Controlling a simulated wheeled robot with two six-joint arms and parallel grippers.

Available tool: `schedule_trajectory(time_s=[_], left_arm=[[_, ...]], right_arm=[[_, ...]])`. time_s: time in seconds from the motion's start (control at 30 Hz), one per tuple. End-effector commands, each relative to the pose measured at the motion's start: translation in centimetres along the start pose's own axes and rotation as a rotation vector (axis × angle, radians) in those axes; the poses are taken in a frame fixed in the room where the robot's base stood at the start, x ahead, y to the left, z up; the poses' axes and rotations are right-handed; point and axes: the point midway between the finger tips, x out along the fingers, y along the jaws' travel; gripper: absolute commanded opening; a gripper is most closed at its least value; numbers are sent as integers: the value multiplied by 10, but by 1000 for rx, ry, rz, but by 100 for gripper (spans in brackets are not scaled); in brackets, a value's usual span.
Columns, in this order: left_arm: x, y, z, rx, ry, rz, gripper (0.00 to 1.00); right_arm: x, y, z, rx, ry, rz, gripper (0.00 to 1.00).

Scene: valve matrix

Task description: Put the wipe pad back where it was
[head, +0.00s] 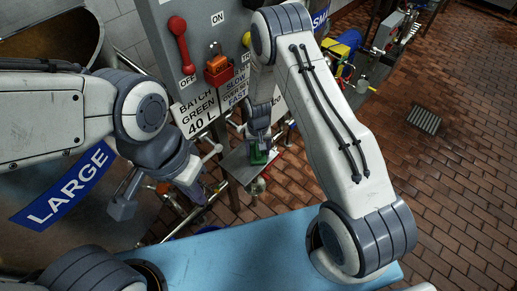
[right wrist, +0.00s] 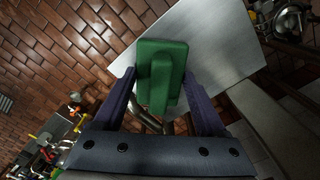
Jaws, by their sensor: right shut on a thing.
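The wipe pad (head: 259,157) is green, with a raised green grip on it. In the right wrist view the wipe pad (right wrist: 162,58) lies between the fingers of my right gripper (right wrist: 163,95), which is shut on it. In the head view my right gripper (head: 257,140) holds the pad at a small steel shelf (head: 236,167). The shelf plate (right wrist: 220,35) shows behind the pad in the wrist view; I cannot tell whether they touch. My left gripper (head: 158,200) is open and empty, in front of the blue LARGE sign.
A grey control panel (head: 205,60) with a red handle (head: 179,42) and an orange-red switch (head: 218,69) stands above the shelf. The LARGE sign (head: 62,190) is at left. Pipes run below the shelf. The brick floor (head: 460,170) is open at right.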

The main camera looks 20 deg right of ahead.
Motion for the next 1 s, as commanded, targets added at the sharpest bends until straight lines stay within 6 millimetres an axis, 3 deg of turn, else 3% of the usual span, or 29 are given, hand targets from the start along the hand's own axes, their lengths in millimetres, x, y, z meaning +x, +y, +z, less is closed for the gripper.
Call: schedule_trajectory(time_s=[0.27, 0.3, 0.37, 0.67, 1.0], left_arm=[[2, 0, 0, 0, 0, 0, 0], [2, 0, 0, 0, 0, 0, 0], [2, 0, 0, 0, 0, 0, 0], [-1, 0, 0, 0, 0, 0, 0], [2, 0, 0, 0, 0, 0, 0]], right_arm=[[2, 0, 0, 0, 1, 0, 29], [2, 0, 0, 0, 1, 0, 82], [1, 0, 0, 0, 1, 0, 100], [-3, 0, -1, 0, 2, -1, 100], [-55, 0, -1, 0, 5, -2, 100]])
